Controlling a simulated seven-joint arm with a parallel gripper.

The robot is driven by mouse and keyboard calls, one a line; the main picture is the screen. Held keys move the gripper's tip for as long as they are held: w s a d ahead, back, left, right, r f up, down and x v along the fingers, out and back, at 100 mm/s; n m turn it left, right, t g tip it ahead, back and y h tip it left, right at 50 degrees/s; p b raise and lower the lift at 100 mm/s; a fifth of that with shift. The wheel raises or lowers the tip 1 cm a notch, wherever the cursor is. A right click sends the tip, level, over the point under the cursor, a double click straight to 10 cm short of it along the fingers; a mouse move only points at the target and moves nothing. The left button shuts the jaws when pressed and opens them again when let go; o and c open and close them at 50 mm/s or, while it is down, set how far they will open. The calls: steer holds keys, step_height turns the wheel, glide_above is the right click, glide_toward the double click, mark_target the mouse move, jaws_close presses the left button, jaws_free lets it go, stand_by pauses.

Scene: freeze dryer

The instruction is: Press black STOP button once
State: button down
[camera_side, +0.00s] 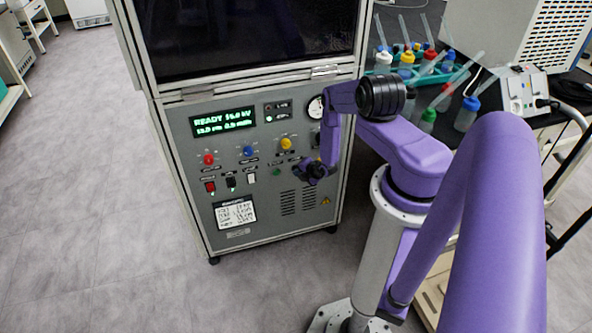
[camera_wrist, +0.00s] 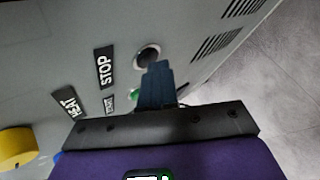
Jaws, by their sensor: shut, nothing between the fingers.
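The black STOP button (camera_wrist: 147,53) shows in the wrist view as a dark round button in a pale ring, next to the STOP label (camera_wrist: 104,67) on the grey panel. My gripper (camera_wrist: 157,66) is shut and empty, with its fingertips overlapping the lower edge of the button in the picture. I cannot tell whether they touch it. In the side view my gripper (camera_side: 298,172) is at the right part of the panel front and hides the button there.
A side table with several bottles stands at the right. The floor at left is clear.

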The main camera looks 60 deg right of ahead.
steer(key=shift+s, duration=0.1)
steer(key=shift+s+a, duration=0.45)
steer(key=shift+a, duration=0.05)
stand_by(0.3)
steer(key=shift+s+a, duration=1.8)
